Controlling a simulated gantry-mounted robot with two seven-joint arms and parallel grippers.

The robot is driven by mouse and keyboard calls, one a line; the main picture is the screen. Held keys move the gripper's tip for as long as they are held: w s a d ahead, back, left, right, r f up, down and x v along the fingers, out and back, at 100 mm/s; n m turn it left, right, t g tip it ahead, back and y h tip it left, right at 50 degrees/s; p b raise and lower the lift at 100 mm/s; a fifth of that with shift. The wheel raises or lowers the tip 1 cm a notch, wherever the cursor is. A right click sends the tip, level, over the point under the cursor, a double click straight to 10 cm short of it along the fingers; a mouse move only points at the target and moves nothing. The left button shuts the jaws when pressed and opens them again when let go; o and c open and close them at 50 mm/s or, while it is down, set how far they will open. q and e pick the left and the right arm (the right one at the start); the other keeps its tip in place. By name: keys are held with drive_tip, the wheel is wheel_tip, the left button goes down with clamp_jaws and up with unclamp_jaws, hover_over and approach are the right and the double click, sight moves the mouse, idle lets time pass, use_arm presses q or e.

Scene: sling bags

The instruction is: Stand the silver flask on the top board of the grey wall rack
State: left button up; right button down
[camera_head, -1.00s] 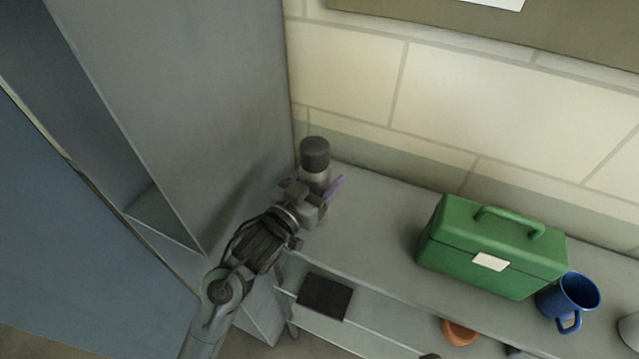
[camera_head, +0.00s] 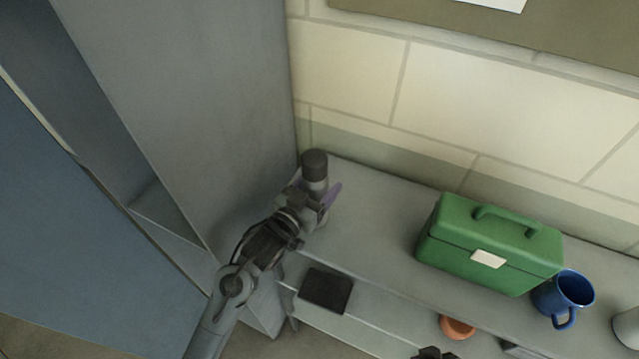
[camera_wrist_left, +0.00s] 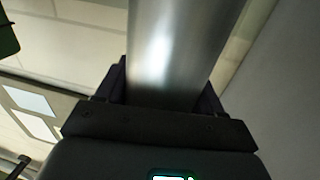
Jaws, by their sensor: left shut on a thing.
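The silver flask with its dark cap (camera_head: 315,164) is upright in the camera_head view, at the left end of the grey rack's top board (camera_head: 375,225), close to the wall and the tall grey panel. My left gripper (camera_head: 319,190) is shut around the flask's body. Its silver side fills the upper middle of the left wrist view (camera_wrist_left: 178,50), between the two dark fingers. The flask's base is hidden by the gripper, so I cannot tell if it touches the board. A dark shape at the bottom edge may be my right gripper (camera_head: 435,353); its jaws cannot be made out.
A green toolbox (camera_head: 485,250) and a blue mug (camera_head: 563,298) stand on the top board to the right. A dark flat object (camera_head: 326,289) and an orange pot (camera_head: 457,327) sit lower. A tall grey cabinet (camera_head: 190,110) is close on the left. The board's middle is clear.

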use_arm(q)
drive_tip(key=o, duration=1.4)
drive_tip(key=shift+f, duration=0.15)
drive_tip(key=b+v, duration=0.2)
drive_tip(key=v, duration=1)
drive_tip(key=s+a+f+n+g+y, duration=0.45)
drive_tip(key=s+a+f+y, duration=0.45)
drive_tip(key=f, duration=0.5)
drive_tip(key=s+a+f+g, duration=0.2)
drive_tip(key=s, duration=0.3)
drive_tip(key=s+a+f+g+y, duration=0.1)
drive_tip(key=s+a+f+g, duration=0.1)
drive_tip(key=s, duration=0.3)
drive_tip(key=s+a+f+g, duration=0.2)
drive_tip(key=s+a, duration=0.1)
drive_tip(key=s, duration=0.2)
drive_tip(key=shift+s+a+f+n+g, duration=0.25)
drive_tip(key=shift+s+a+f+n, duration=0.05)
drive_tip(key=shift+s+f+n, duration=0.1)
